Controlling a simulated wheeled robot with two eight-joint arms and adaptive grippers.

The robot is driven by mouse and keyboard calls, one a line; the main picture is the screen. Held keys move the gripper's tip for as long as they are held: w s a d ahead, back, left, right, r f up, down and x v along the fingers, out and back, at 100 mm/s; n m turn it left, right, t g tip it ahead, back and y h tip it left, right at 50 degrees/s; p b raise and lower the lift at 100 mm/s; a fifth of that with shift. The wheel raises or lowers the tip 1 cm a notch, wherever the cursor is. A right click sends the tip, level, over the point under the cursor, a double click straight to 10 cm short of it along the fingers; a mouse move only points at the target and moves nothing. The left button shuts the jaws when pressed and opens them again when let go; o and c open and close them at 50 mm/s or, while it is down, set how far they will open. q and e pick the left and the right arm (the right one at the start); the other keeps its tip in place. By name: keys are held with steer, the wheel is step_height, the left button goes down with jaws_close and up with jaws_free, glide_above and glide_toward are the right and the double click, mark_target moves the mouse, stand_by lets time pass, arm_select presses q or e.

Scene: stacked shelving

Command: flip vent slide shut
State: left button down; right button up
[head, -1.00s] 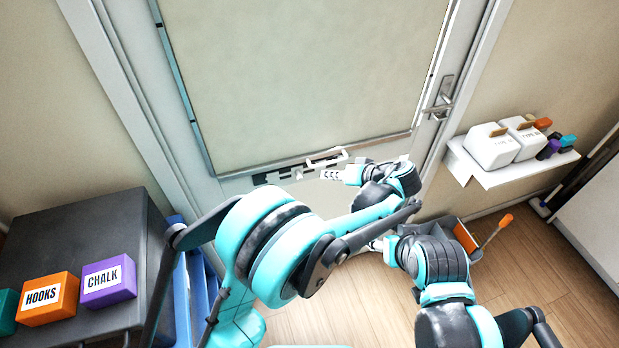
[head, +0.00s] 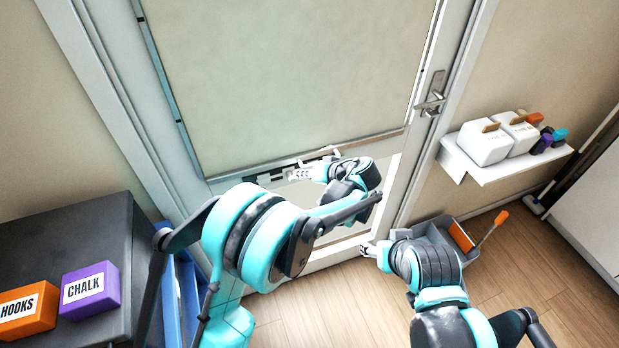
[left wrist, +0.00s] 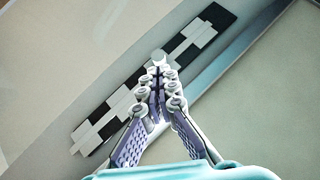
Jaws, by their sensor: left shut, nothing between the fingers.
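The vent is a dark strip with white slats low on the door, in the head view (head: 262,183) and running diagonally across the left wrist view (left wrist: 128,104). A small round white knob (left wrist: 159,56) stands out on the vent's slide. My left gripper (head: 293,174) is at the vent with its fingers together and nothing between them. In the left wrist view its fingertips (left wrist: 157,76) are right by the knob; I cannot tell whether they touch it. My right gripper (head: 371,250) is low in front of the door, away from the vent; its finger opening is too small to read.
The door (head: 280,70) has a lever handle (head: 432,103) at its right edge. A wall shelf (head: 500,163) with white containers is to the right. A grey bin (head: 435,232) stands on the floor. A dark cabinet (head: 70,235) with labelled boxes is at the left.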

arm_select(q)
steer(key=shift+w+a+f, duration=0.15)
steer(key=shift+w+a, duration=0.05)
steer(key=a, duration=0.1)
steer(key=s+a, duration=0.1)
steer(key=a, duration=0.2)
steer(key=shift+s+a, duration=0.15)
steer(key=shift+s, duration=0.1)
arm_select(e)
steer(key=shift+f, duration=0.1)
stand_by(0.3)
